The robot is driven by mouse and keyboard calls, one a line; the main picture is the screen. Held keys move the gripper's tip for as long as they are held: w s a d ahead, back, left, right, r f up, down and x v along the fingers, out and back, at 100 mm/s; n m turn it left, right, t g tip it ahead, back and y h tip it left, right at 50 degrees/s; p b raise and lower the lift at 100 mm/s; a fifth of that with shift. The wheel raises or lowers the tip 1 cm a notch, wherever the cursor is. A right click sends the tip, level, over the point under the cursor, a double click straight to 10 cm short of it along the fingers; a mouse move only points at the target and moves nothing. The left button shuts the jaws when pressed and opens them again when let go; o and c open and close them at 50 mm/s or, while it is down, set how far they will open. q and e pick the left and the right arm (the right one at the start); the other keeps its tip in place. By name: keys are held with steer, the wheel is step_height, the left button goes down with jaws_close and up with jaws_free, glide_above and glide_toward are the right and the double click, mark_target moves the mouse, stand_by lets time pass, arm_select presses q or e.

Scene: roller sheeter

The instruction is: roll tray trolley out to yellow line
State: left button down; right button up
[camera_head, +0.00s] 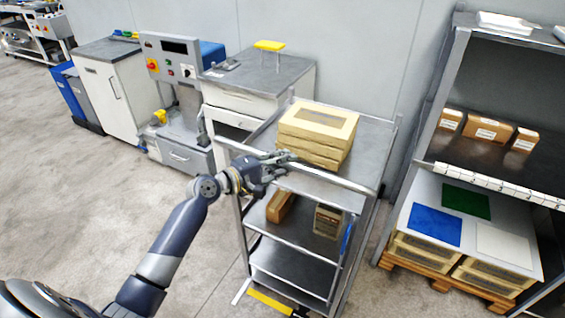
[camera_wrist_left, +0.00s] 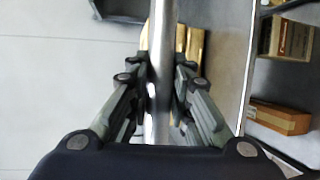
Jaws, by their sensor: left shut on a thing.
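The tray trolley (camera_head: 375,147) is a grey metal cart with several shelves, standing in the middle of the head view. Stacked cream trays (camera_head: 318,125) sit on its top, and boxes (camera_head: 328,220) stand on a lower shelf. My left gripper (camera_head: 282,162) is at the trolley's near handle bar (camera_head: 330,177). In the left wrist view the bar (camera_wrist_left: 161,60) runs between the two fingers (camera_wrist_left: 160,95), which are shut on it. A yellow line (camera_head: 270,302) shows on the floor by the trolley's near lower end, partly hidden by it. My right gripper is not in view.
A shelf rack with cartons (camera_head: 488,131) and a pallet (camera_head: 440,277) stand close on the right. A grey cabinet (camera_head: 258,82) and a control machine (camera_head: 172,62) stand behind and left. The floor (camera_head: 60,170) at left is clear.

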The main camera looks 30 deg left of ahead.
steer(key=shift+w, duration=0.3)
arm_select(q)
steer(key=c, duration=1.4)
jaws_free()
steer(key=shift+c, duration=0.2)
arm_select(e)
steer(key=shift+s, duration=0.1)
arm_select(q)
steer(key=shift+s+a, duration=0.1)
steer(key=shift+a, duration=0.05)
steer(key=v, duration=1.1)
steer(key=shift+s, duration=0.3)
steer(key=shift+a+r, duration=0.1)
steer(key=shift+r, duration=0.05)
